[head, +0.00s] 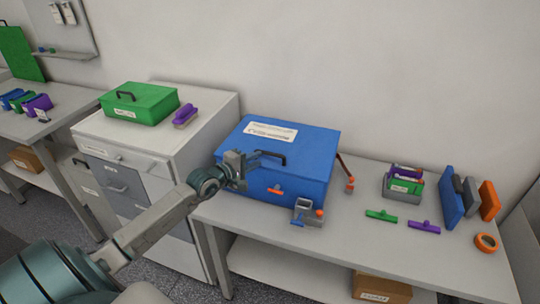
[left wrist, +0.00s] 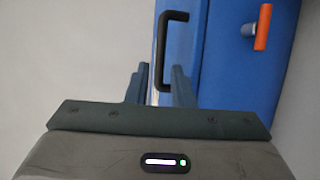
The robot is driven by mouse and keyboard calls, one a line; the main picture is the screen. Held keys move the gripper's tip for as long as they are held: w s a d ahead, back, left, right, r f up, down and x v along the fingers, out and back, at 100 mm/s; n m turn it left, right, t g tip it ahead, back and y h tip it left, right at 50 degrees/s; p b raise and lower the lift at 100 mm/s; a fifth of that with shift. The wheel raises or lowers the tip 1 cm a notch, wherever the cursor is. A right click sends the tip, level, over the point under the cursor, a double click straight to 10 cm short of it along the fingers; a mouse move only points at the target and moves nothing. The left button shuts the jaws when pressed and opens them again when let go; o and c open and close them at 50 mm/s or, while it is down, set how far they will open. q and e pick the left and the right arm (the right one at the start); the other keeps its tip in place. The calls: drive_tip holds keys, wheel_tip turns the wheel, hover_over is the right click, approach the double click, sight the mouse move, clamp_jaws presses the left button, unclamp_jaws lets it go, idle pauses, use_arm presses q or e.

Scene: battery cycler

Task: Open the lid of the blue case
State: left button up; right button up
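The blue case (head: 290,185) stands on the light bench with its lid (head: 305,142) shut. A white label (head: 270,131) and a black handle (head: 273,158) are on it. An orange latch (head: 275,191) is on its front; the latch also shows in the left wrist view (left wrist: 263,27). My left gripper (head: 247,161) is at the handle's left end. In the left wrist view its two fingers (left wrist: 160,75) are apart, with the handle bar (left wrist: 162,50) running between them. I cannot tell if they touch it. My right gripper is not in view.
A grey clamp-like tool (head: 307,213) stands close in front of the case. A rod with an orange end (head: 349,184) is at its right. Green (head: 381,215) and purple (head: 424,227) tools lie further right. A green case (head: 140,103) sits on the left cabinet. Wall is behind.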

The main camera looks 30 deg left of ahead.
sight(267, 154)
use_arm(q)
drive_tip(key=x, duration=0.7)
drive_tip(key=shift+w+f, duration=0.1)
clamp_jaws()
